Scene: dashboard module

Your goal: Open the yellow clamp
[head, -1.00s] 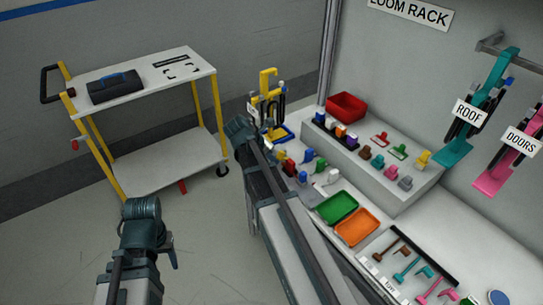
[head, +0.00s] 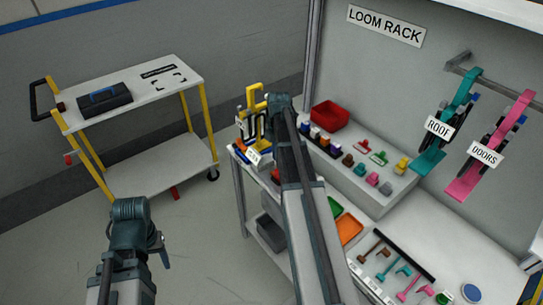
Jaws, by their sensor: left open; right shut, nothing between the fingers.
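A tall yellow clamp (head: 256,94) stands at the far left corner of the workbench, with black cable loops on it and a white tag at its foot. My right gripper (head: 272,104) is right beside it, at the end of the arm that reaches up over the bench. It is shut and empty; its wrist hides the fingers and part of the clamp, so I cannot tell whether they touch. My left gripper (head: 160,248) is open and empty over the floor at the lower left, far from the clamp.
A red bin (head: 330,115) and small coloured parts, including a yellow one (head: 402,165), sit on the raised shelf. Teal (head: 462,120) and pink (head: 490,150) looms hang at right. A white cart (head: 150,160) with a dark toolbox (head: 104,99) stands left. Floor between is clear.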

